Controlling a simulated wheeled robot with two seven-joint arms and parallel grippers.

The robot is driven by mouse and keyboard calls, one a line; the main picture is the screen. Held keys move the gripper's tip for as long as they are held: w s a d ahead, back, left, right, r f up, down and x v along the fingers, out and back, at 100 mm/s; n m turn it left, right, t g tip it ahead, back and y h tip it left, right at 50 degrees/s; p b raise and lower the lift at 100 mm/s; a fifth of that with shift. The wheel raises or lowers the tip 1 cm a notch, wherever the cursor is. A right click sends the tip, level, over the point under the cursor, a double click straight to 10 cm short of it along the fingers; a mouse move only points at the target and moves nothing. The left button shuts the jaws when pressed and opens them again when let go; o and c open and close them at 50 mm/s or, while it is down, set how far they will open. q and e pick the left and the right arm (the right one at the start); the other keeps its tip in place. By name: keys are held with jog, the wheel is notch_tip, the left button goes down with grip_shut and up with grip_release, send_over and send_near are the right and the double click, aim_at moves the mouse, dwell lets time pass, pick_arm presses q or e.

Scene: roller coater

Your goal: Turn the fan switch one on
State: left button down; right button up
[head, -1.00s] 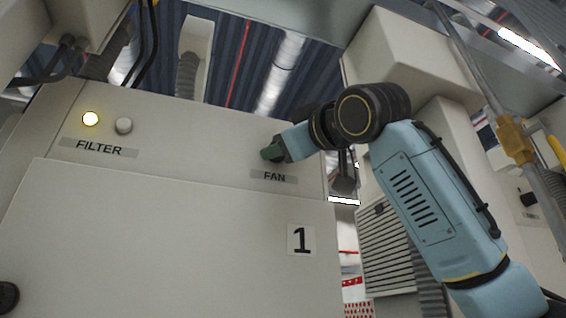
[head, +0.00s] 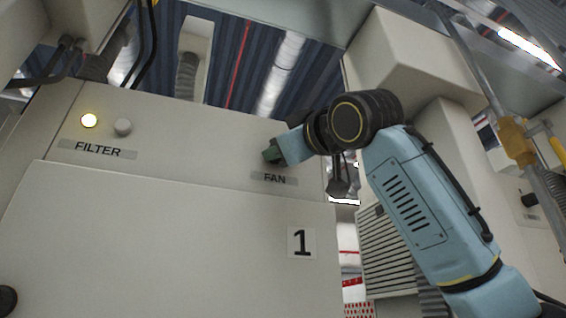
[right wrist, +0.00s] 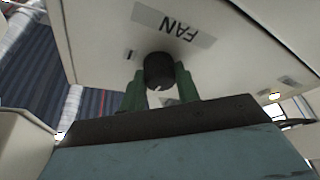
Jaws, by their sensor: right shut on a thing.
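The fan switch, a black round knob (right wrist: 159,71) with a light mark on its face, sits on the panel beside the FAN label (right wrist: 174,24) in the right wrist view. My right gripper (right wrist: 160,84) has its green fingers on both sides of the knob and is shut on it. In the head view my right gripper (head: 273,153) is at the panel just above the FAN label (head: 274,178), and the knob is mostly hidden there. A plate with the number 1 (head: 302,243) is below. My left gripper does not show.
A beige machine housing (head: 400,70) and a metal pipe (head: 480,90) stand to the right of my arm.

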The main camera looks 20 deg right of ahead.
jog(key=m+h, duration=0.4)
jog(key=m, duration=0.4)
jog(key=m+h, duration=0.4)
jog(key=m, duration=0.4)
jog(key=m+h, duration=0.3)
jog(key=m, duration=0.5)
jog(key=shift+s+a+r+m+g+h, duration=0.1)
jog(key=shift+a+r+m+g+h, duration=0.05)
jog(key=shift+a+m+g+h, duration=0.25)
jog(key=shift+d+m, duration=0.1)
jog(key=shift+m, duration=0.2)
jog(key=o, duration=1)
